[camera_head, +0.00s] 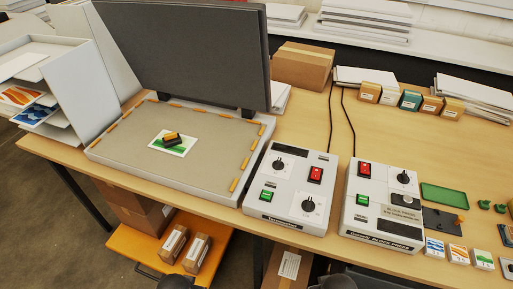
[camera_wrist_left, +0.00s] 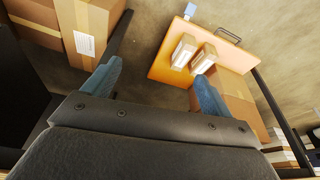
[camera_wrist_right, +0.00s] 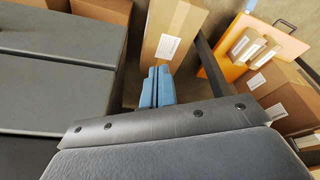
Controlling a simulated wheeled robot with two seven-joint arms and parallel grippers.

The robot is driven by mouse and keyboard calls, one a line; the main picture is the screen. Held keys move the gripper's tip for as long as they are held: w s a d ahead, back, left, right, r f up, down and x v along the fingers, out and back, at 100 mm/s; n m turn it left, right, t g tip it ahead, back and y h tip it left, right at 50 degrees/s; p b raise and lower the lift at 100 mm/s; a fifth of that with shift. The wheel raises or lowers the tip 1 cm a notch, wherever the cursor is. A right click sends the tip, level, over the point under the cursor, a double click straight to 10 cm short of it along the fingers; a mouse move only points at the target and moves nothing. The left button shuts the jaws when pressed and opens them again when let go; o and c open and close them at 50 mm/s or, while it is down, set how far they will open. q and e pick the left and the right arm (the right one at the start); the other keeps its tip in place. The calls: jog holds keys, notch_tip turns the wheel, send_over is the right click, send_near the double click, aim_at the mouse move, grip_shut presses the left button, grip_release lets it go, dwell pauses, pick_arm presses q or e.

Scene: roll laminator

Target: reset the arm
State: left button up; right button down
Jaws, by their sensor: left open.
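My left gripper (camera_wrist_left: 155,88) shows in the left wrist view with its two blue fingers wide apart and nothing between them. It points down toward the floor and an orange cart (camera_wrist_left: 172,62). My right gripper (camera_wrist_right: 157,88) shows in the right wrist view with its blue fingers together and nothing visible held. A cardboard box (camera_wrist_right: 172,25) is beyond its tips. Neither gripper's fingers can be made out in the head view.
Two control boxes (camera_head: 300,165) (camera_head: 385,215) with red and green switches stand right of the bed. Small cards (camera_head: 458,254), a green tray (camera_head: 444,196) and a dark plate (camera_head: 440,220) lie farther right. White trays (camera_head: 50,75) stand left. Bare wood (camera_head: 310,110) lies behind the boxes.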

pick_arm(q)
jog(key=s+f+b, duration=0.2)
jog(key=f, duration=1.2)
jog(key=s+f+g+b, duration=0.1)
jog(key=s+f+b, duration=0.1)
jog(key=f, duration=1.2)
jog(key=s+f+b, duration=0.2)
jog(key=s+f, duration=0.2)
jog(key=f, duration=1)
jog(key=shift+s+d+f+b, duration=0.25)
jog(key=shift+d+f+b, duration=0.05)
jog(key=shift+d+f, duration=0.15)
pick_arm(e)
jog(key=s+f, duration=0.2)
jog(key=f, duration=1.2)
jog(key=s+f+g, duration=0.1)
jog(key=s+f, duration=0.2)
jog(key=f, duration=1.1)
jog(key=s+a+f, duration=0.1)
jog(key=s+f, duration=0.2)
jog(key=f, duration=1.1)
jog(key=shift+s+f, duration=0.25)
jog(key=shift+f, duration=0.15)
